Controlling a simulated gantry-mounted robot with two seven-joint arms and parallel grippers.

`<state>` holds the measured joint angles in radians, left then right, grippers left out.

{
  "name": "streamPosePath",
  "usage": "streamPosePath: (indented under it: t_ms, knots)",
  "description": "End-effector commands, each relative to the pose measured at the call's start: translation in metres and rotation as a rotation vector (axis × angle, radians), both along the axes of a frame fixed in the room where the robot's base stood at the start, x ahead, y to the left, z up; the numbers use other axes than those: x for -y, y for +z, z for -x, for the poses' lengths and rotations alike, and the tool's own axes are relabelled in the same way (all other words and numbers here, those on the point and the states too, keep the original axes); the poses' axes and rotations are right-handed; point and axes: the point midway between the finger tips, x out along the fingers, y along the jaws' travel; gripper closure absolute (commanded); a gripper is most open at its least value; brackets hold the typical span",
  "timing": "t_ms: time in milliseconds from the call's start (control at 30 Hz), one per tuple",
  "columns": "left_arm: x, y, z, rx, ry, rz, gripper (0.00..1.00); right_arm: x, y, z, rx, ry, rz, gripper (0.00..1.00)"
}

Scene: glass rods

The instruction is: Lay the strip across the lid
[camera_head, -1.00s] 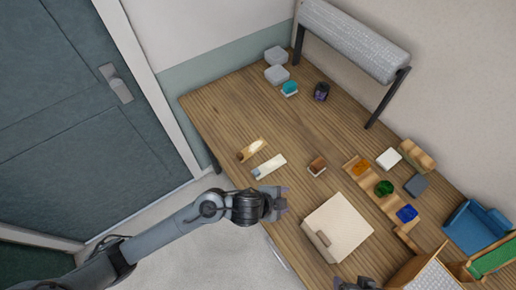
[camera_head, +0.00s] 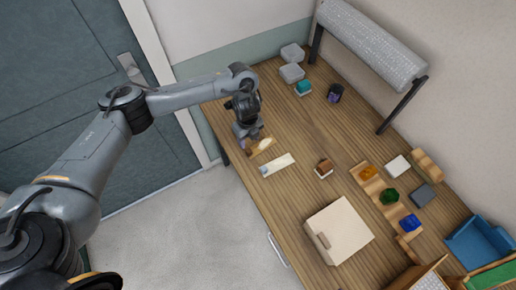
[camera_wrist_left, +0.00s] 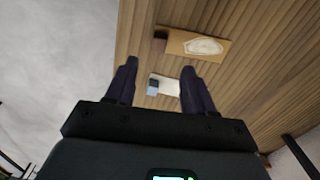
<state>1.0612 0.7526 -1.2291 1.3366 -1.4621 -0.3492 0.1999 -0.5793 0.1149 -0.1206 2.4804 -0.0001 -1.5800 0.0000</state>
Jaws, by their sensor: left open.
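A tan strip (camera_head: 262,147) with a pale patch lies on the wooden table near its left edge. It also shows in the left wrist view (camera_wrist_left: 198,46). A whitish strip (camera_head: 278,165) with a blue-grey end lies beside it and shows between the fingers in the left wrist view (camera_wrist_left: 168,84). I cannot tell which is the task's strip. A cream square lid or box (camera_head: 345,230), with a small block on its left side, sits near the front. My left gripper (camera_head: 249,132) is open and empty, above the table by the tan strip, partly covering it. My right gripper is not in view.
A small brown-topped block (camera_head: 324,167) stands between the strips and the lid. A wooden rack (camera_head: 378,184) with orange, green and blue pieces is to the right. Grey blocks (camera_head: 291,73) and a padded bar (camera_head: 370,45) are at the back.

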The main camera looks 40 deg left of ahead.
Motion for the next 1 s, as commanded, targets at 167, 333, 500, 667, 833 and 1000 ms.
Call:
streamPosePath:
  t_ms: [167,333,500,667,833,1000]
  knots:
    - [0.001,-0.027,0.001,-0.003,0.0,0.001,0.47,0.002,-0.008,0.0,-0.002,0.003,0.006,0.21]
    - [0.001,-0.039,0.001,-0.001,0.0,0.002,0.47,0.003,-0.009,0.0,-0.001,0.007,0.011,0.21]
    - [0.0,-0.047,0.001,-0.001,-0.001,0.002,0.47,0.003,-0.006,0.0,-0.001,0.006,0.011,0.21]
    - [-0.003,-0.068,0.001,-0.003,0.001,0.001,0.47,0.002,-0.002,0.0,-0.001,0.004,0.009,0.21]
    - [-0.003,-0.086,0.0,0.0,-0.001,0.001,0.47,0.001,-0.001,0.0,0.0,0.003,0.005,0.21]
    - [-0.003,-0.092,0.0,0.001,-0.002,0.001,0.47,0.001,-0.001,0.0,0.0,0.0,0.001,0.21]
